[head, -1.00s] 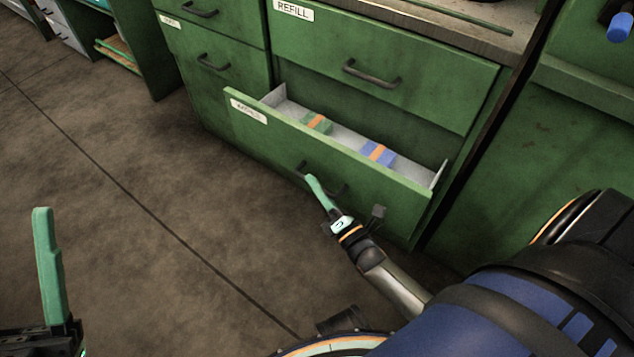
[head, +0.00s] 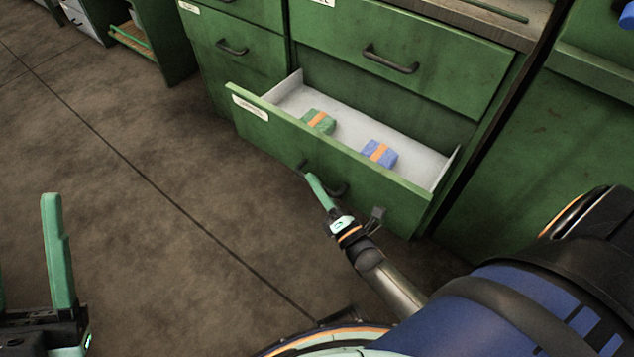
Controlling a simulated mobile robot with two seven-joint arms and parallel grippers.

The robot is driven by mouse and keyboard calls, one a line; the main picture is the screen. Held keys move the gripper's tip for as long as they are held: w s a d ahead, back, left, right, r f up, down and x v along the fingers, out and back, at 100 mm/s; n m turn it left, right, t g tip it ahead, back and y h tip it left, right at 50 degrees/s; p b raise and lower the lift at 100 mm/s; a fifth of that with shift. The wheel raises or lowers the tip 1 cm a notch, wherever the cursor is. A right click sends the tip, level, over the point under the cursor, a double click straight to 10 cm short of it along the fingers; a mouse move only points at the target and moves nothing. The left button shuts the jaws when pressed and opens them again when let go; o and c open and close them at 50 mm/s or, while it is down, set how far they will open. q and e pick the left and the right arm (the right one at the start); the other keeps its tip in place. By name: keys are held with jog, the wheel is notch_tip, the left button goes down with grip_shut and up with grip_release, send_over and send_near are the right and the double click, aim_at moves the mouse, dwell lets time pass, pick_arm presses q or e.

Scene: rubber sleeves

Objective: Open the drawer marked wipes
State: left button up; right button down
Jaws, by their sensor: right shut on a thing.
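A green drawer (head: 355,172) at the bottom of the cabinet stands pulled out. Its white label (head: 250,107) is too blurred to read. Inside it lie a green packet (head: 318,122) and a blue packet (head: 379,153), each with an orange band. My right gripper (head: 317,186) is at the drawer's dark handle (head: 338,189) and shut on it, seen from above; one fingertip hides part of the handle. My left gripper (head: 55,250) is at the lower left edge, partly cut off, over the floor and away from the cabinet.
Above is a closed drawer with a dark handle (head: 390,60). Another closed drawer (head: 232,46) is to its left. A green cabinet side (head: 545,150) stands at the right. The brown floor (head: 160,200) left of the open drawer is clear.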

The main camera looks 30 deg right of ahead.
jog(key=c, duration=0.8)
grip_release()
jog(key=shift+c, duration=0.2)
jog(key=p+v, duration=0.1)
jog(key=v, duration=1.1)
jog(key=shift+s, duration=0.3)
